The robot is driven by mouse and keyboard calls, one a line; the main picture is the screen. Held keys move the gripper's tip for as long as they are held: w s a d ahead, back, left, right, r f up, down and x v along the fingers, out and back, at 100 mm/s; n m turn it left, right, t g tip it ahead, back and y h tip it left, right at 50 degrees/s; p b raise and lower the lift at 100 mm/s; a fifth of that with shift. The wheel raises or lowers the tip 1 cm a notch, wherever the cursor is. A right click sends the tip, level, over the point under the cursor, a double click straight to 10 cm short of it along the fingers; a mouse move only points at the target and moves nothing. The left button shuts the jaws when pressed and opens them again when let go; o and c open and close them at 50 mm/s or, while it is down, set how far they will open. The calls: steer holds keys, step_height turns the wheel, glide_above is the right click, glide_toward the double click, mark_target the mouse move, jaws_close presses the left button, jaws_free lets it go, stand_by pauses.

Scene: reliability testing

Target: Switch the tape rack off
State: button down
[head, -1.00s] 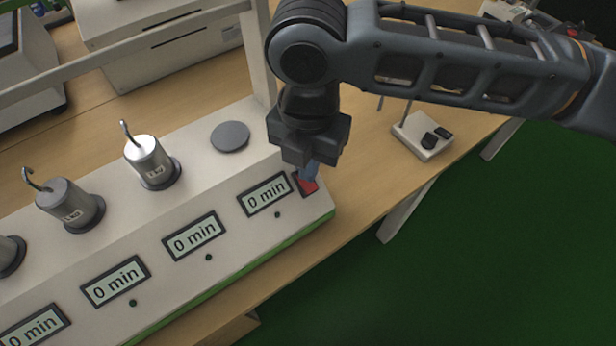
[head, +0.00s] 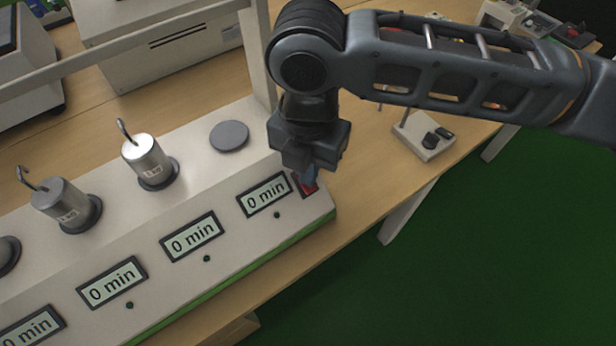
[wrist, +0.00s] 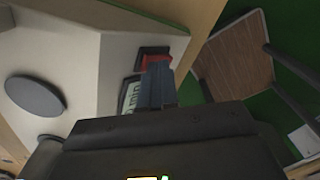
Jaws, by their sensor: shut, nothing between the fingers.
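The tape rack (head: 225,190) is a long pale box with a green lower edge, lying across the bench. Its red switch (head: 309,188) sits in a dark frame at the right end, beside the last display. In the wrist view the red switch (wrist: 157,60) shows just beyond my fingertips. My gripper (head: 309,177) is shut and empty, with its bluish fingers at the switch, partly covering it. In the wrist view the gripper (wrist: 157,68) reaches the switch's near edge. I cannot tell whether it presses on it. The switch's position is not clear.
Metal weights with hooks, one of them bright (head: 147,160), stand on the rack left of an empty dark disc (head: 230,136). Several displays read 0 min. A rack post (head: 258,60) rises close left of my arm. A small device (head: 423,137) stands to the right.

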step_height(320, 180, up, 7)
steer(key=p, duration=0.5)
steer(key=shift+p, duration=0.4)
steer(key=shift+f, duration=0.1)
stand_by(0.4)
